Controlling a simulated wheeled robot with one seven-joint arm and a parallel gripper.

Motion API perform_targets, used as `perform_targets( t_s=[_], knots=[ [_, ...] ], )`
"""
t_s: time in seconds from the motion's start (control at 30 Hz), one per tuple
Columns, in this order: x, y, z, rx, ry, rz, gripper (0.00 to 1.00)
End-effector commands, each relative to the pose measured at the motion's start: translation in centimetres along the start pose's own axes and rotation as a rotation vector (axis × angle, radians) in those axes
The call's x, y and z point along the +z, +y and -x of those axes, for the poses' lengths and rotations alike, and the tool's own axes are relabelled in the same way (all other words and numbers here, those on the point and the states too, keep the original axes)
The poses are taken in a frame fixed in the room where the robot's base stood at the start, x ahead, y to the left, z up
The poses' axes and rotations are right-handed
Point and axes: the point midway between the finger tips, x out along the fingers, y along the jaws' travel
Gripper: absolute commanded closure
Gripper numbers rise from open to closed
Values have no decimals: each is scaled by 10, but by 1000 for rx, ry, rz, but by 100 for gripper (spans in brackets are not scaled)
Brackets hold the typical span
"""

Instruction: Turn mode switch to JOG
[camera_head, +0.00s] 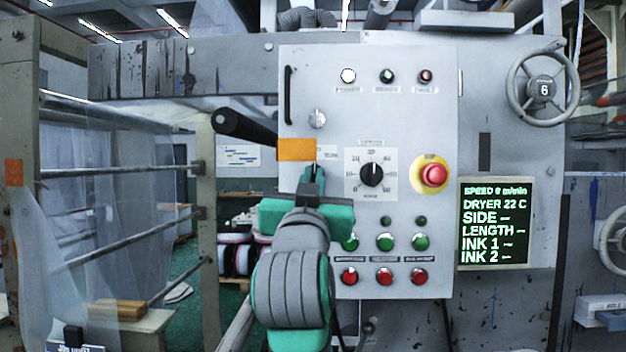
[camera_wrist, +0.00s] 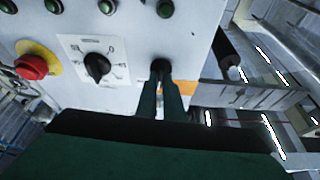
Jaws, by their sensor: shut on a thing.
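The mode switch (camera_wrist: 160,65), a small black knob on the grey control panel (camera_head: 418,75), shows in the wrist view between my fingertips. My gripper (camera_head: 314,174) is shut on it, with both green fingers reaching the panel face just below an orange plate (camera_head: 296,149). The fingers also show in the wrist view (camera_wrist: 161,80). In the head view the fingers cover most of the switch. Its position marks, including JOG, cannot be read, so I cannot tell where it points.
Right of the switch are a black speed dial (camera_head: 371,174) and a red emergency stop button (camera_head: 433,174) on yellow. Green buttons (camera_head: 385,241) and red buttons (camera_head: 385,276) lie below. A display (camera_head: 494,224) is at the right.

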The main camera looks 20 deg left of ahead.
Motion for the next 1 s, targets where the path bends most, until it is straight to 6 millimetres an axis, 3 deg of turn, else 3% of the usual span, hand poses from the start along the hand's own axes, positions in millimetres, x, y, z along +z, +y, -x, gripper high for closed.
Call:
perform_targets(
  t_s=[0.03,0.7,0.8,1.0],
  knots=[
    [8,0,-2,-7,-19,18,100],
    [9,0,-2,-35,-20,81,100],
    [8,0,-2,-34,-18,80,73],
    [5,1,-1,-33,-11,80,73]
  ],
)
